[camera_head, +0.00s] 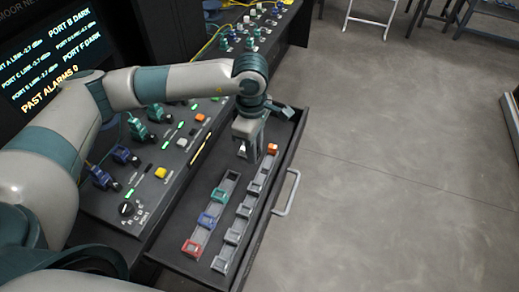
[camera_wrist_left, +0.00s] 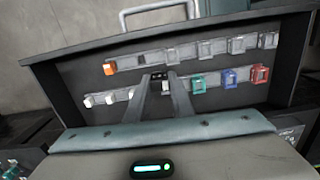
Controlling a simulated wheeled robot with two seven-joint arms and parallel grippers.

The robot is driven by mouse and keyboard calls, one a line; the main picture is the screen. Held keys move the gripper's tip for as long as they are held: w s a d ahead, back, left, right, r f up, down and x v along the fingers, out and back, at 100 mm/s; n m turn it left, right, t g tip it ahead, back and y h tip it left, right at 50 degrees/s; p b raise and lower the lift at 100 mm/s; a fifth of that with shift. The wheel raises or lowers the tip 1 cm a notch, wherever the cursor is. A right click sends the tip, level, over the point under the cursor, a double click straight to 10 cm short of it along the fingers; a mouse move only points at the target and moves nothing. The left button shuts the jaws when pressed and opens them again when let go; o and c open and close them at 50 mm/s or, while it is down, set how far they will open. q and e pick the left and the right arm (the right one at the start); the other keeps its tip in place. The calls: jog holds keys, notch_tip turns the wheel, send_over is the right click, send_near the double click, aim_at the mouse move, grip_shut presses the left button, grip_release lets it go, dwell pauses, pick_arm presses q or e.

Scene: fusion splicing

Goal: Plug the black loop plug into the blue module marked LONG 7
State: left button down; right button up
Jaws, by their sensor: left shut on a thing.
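My left gripper (camera_head: 246,153) reaches down into the open drawer (camera_head: 262,228). In the left wrist view its two fingers (camera_wrist_left: 160,80) close on a small black piece, which looks like the black loop plug (camera_wrist_left: 157,76), at a slot in the drawer's row of holders. Whether the plug is still seated there I cannot tell. Blue modules (camera_head: 122,156) stand on the sloping panel at left, with another nearer me (camera_head: 102,179). Their markings are too small to read, so I cannot tell which is LONG 7. My right gripper is not in view.
The drawer holds two rows of holders, including a red one (camera_head: 192,248), a blue one (camera_head: 207,220) and an orange piece (camera_head: 272,149). The drawer handle (camera_head: 289,193) sticks out at right. Green modules (camera_head: 137,130) and a black knob (camera_head: 127,209) are on the panel. Open floor lies right.

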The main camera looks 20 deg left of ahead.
pick_arm(q)
jog(key=s+a+r+m+b, duration=0.2)
jog(key=s+r+m, duration=0.2)
jog(key=m, duration=1.3)
jog(key=s, duration=0.2)
jog(key=shift+s+a+r, duration=0.3)
jog(key=shift+a+r, duration=0.05)
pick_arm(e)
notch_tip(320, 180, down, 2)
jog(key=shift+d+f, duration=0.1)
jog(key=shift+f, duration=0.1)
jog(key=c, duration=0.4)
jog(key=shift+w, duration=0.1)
